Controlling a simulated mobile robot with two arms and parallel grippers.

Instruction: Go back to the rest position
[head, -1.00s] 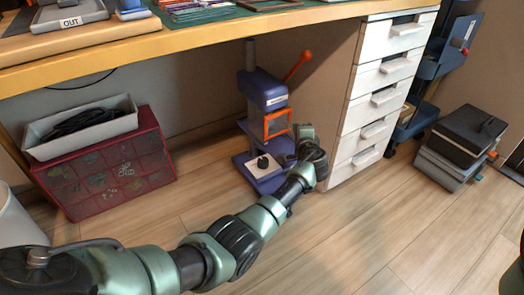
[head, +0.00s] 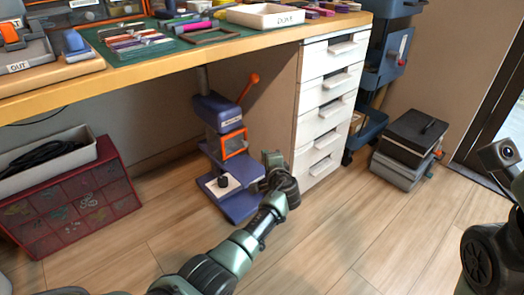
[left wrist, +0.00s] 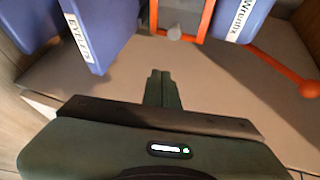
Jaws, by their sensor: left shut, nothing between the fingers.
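My left arm reaches in from the bottom of the head view, and its gripper (head: 272,160) is low under the table, beside the purple press (head: 218,112) and in front of the drawer unit. In the left wrist view the two fingers of the left gripper (left wrist: 161,88) are together with nothing between them. Parts of the press show at the top of that view, with its orange lever (left wrist: 283,72) at the right. Part of my right arm shows at the right edge of the head view; its gripper is not visible.
The wooden table (head: 150,72) spans the upper left above my left arm, bearing a green mat, cords and trays. White drawers (head: 325,115) stand right of the gripper. A red organizer (head: 75,205) is at left, stacked cases (head: 408,150) at right. Floor at centre right is clear.

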